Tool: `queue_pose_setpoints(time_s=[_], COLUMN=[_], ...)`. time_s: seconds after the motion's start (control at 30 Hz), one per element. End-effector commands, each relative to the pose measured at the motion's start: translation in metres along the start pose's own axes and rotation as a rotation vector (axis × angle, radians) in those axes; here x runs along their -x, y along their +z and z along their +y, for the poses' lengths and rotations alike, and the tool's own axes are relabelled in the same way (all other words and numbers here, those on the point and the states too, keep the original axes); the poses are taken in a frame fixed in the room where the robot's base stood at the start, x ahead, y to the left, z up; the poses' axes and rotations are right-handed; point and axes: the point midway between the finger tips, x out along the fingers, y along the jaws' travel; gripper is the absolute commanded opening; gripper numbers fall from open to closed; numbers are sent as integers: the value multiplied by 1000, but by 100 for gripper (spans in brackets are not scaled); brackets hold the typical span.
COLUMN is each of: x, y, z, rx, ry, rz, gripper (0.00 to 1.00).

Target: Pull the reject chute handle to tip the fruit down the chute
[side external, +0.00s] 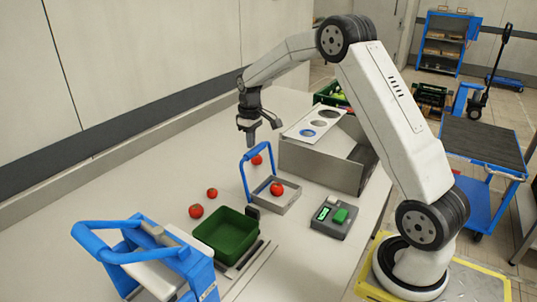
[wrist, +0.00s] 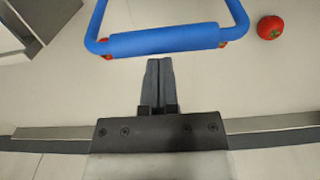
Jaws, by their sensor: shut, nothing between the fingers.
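The blue hoop handle (side external: 245,172) stands upright on a small grey metal tray (side external: 288,207). A red tomato (side external: 277,189) is at the tray, and another (side external: 257,160) shows behind the hoop. In the wrist view, the handle's thick blue bar (wrist: 165,40) crosses the top, with bits of red at both ends. My gripper (wrist: 158,62) is shut and empty, its tips just short of the bar with a small gap in the picture. In the side view, my gripper (side external: 250,139) hangs above and behind the hoop. I cannot tell their exact height difference.
Two tomatoes (side external: 197,211) (side external: 212,193) lie loose near a green bin (side external: 221,239). A metal housing (side external: 318,165) with a holed panel (side external: 303,131) stands right of the tray. A scale (side external: 327,224) and a blue-framed device (side external: 150,240) are nearer. The table behind the hoop is clear.

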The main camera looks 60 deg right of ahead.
Motion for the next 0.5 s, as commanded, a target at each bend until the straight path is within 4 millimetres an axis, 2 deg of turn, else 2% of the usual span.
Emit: queue_pose_setpoints(time_s=[0.5], x=[3], y=[13], z=[1], rx=[-2], ry=[0], rz=[69], gripper=[0])
